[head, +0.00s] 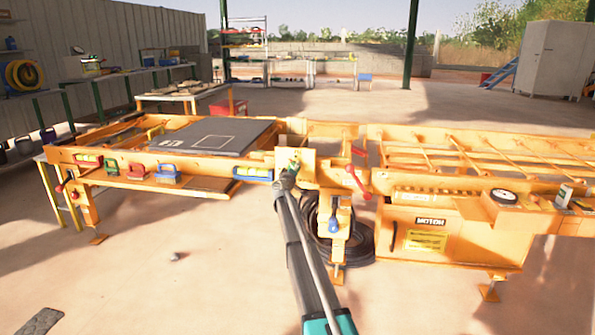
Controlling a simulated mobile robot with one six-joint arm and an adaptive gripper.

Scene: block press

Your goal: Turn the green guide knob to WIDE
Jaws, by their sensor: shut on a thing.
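The orange block press (225,185) stretches across the view. My arm reaches up from the bottom, and my gripper (290,173) is at the small yellow plate (309,158) near the middle of the press. My gripper is shut on the green guide knob (295,161), of which only a small bit shows at the fingertips. The rest of the knob is hidden by the gripper. Its pointer and any WIDE mark are too small or hidden to read.
Just right is a red-knobbed lever (357,181), with a blue-tipped handle (333,222) below. The motor box (430,240) stands right, a black hose coil (360,243) beneath. The front floor is mostly clear.

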